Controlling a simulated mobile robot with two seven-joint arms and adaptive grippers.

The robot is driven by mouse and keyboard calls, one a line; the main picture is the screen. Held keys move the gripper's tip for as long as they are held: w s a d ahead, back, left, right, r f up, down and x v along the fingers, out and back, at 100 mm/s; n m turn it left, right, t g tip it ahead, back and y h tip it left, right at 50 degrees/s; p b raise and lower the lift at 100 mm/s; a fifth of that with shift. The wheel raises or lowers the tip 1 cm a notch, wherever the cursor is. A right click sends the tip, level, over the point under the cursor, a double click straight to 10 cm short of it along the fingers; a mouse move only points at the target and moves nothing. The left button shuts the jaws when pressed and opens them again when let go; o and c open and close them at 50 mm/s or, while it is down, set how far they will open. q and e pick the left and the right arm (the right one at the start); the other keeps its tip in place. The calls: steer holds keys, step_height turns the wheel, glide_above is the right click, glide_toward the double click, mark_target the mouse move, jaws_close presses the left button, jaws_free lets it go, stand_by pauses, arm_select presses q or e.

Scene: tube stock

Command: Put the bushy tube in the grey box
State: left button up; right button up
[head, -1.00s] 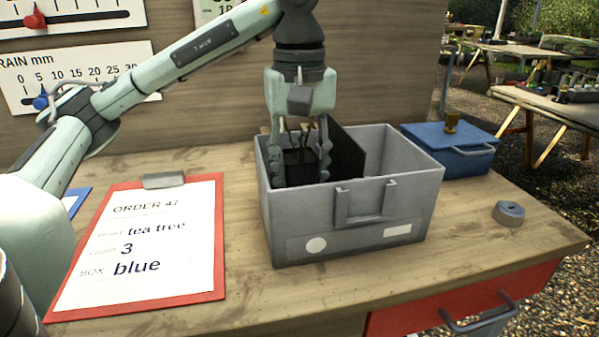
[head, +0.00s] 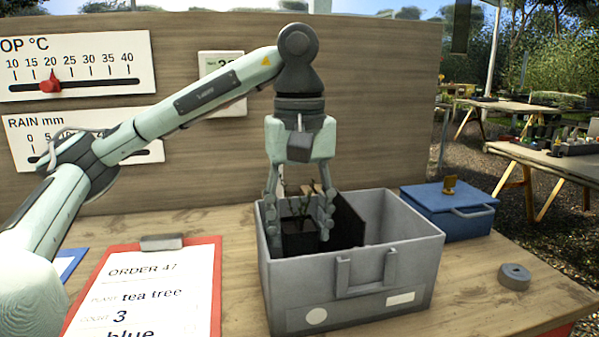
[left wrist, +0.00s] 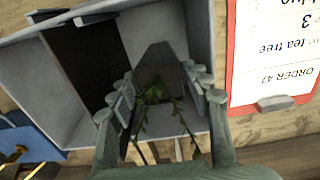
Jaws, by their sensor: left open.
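The grey box (head: 350,285) stands on the bench, open at the top. A black square tube (head: 300,236) with thin, sparse green stems is inside its left part and looks upright. In the left wrist view the tube (left wrist: 158,68) and its leafy stems lie between the two fingers. My left gripper (head: 299,232) points down into the box, open, with a finger on each side of the tube. It also shows in the left wrist view (left wrist: 160,95). I cannot tell whether the fingers touch the tube. My right gripper is not in view.
A black panel (head: 349,220) stands inside the grey box beside the tube. A blue box (head: 450,212) with a lid is behind on the right. A red clipboard (head: 215,290) with an order sheet lies at the left.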

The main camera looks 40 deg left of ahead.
arm_select(q)
step_height(320, 180, up, 9)
steer(key=shift+r, duration=0.1)
stand_by(0.4)
